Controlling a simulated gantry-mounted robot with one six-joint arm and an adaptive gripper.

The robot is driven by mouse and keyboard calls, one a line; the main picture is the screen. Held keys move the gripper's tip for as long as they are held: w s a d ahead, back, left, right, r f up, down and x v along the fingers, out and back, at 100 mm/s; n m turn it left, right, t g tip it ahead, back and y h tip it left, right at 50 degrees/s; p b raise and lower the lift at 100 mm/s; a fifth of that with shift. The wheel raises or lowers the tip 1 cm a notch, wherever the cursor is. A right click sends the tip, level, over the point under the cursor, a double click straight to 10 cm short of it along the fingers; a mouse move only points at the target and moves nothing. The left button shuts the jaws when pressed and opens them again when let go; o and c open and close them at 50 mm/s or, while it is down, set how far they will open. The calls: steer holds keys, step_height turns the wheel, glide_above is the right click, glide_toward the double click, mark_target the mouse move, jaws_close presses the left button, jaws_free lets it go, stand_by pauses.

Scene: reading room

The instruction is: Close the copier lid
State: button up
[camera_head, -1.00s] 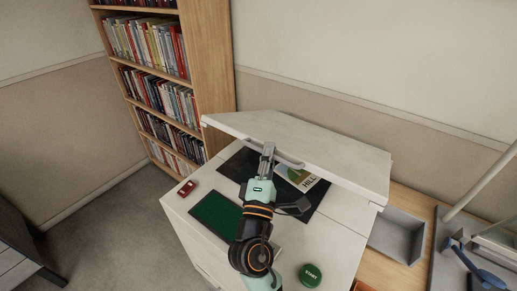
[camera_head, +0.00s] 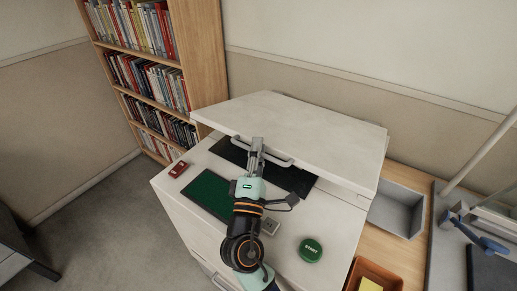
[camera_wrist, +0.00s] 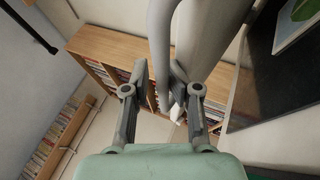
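The white copier (camera_head: 330,235) stands in the middle of the head view with its lid (camera_head: 300,125) partly open, its front edge raised above the dark glass bed (camera_head: 290,178). A grey bar handle (camera_head: 275,160) runs along the lid's front edge. My gripper (camera_head: 257,145) is at the left part of this handle. A sheet (camera_wrist: 293,22) on the glass shows at the wrist view's top right.
A green panel (camera_head: 208,194), a green START button (camera_head: 310,250) and a small red object (camera_head: 178,169) are on the copier's front top. A bookshelf (camera_head: 205,60) stands behind at left. A grey tray (camera_head: 397,210) and an orange bin (camera_head: 375,270) are at right.

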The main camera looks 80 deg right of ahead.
steer(key=shift+a, duration=0.1)
steer(key=v, duration=1.1)
steer(key=shift+a+f, duration=0.15)
steer(key=shift+a, duration=0.2)
steer(key=shift+w, duration=0.1)
